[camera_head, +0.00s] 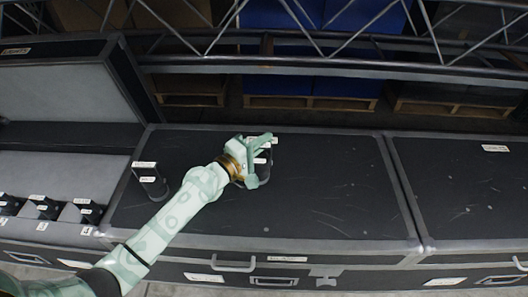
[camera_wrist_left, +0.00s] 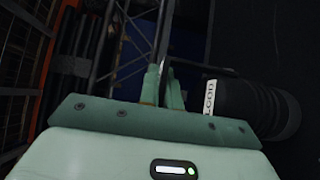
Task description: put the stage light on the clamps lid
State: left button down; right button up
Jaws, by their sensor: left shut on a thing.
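My left gripper (camera_head: 264,160) is over the middle black case lid (camera_head: 330,195), shut on a black rounded thing with a white label, which looks like the stage light (camera_head: 265,170). In the left wrist view the stage light (camera_wrist_left: 255,105) shows as a ribbed black cylinder beside the fingers (camera_wrist_left: 165,90). Whether it touches the lid is unclear. Another black labelled thing (camera_head: 152,182) stands near the left edge of this lid. I cannot read which lid is the clamps one. My right gripper is not in view.
An open case (camera_head: 60,95) at the left holds several small black labelled items (camera_head: 45,208). A second closed black case (camera_head: 470,195) with a white label stands at the right. A metal truss (camera_head: 330,65) runs behind. The right part of the middle lid is clear.

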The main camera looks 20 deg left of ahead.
aim_at(263, 153)
pick_arm(q)
notch_tip(263, 153, down, 3)
jog(key=shift+w+f+b, duration=0.1)
jog(key=shift+f+b, duration=0.1)
jog(key=shift+b, duration=0.55)
jog(key=shift+r, duration=0.2)
jog(key=shift+f, duration=0.3)
jog(key=c, duration=2)
grip_release()
jog(key=shift+f, duration=0.15)
jog(key=o, duration=0.4)
